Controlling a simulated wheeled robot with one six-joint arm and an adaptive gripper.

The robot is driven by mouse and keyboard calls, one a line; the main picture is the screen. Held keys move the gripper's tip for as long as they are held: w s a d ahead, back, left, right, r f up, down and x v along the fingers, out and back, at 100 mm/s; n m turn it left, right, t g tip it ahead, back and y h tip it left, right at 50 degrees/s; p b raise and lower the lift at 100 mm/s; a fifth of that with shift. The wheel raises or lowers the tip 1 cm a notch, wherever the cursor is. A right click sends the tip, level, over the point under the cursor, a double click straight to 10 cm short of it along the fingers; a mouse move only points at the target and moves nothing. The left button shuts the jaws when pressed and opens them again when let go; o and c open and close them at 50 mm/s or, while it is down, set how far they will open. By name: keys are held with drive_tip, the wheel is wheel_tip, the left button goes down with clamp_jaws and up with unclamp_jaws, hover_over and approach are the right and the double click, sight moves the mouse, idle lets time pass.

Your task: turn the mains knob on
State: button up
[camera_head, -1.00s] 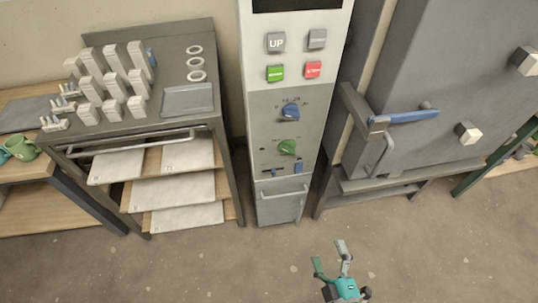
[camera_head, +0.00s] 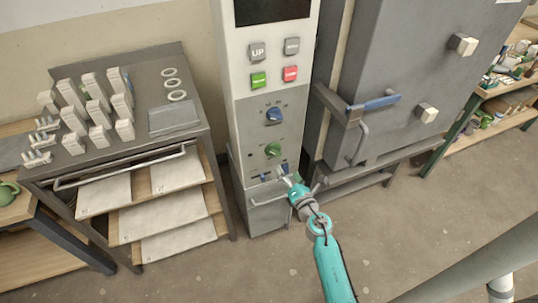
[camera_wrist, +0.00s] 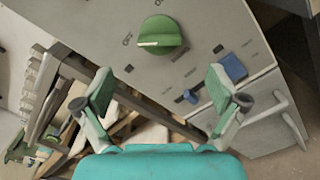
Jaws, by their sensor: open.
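The grey control panel (camera_head: 252,138) carries a blue knob (camera_head: 275,115) and, below it, a green knob (camera_head: 273,150). Their labels are too small in the head view to tell which is the mains knob. In the wrist view the green knob (camera_wrist: 160,36) is ahead of my gripper, with an "OFF" mark to its left; its other print is unreadable.
Above the knobs are UP (camera_head: 258,51), grey, green (camera_head: 258,80) and red (camera_head: 291,74) buttons. A handled drawer front (camera_head: 270,209) is below. A kiln door with a blue-gripped lever (camera_head: 376,103) stands right, a shelf rack (camera_head: 160,200) left. The floor in front is clear.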

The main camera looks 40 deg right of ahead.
sight(277, 153)
drive_tip(key=x, duration=1)
drive_tip(key=shift+w, duration=0.25)
drive_tip(key=c, duration=1.1)
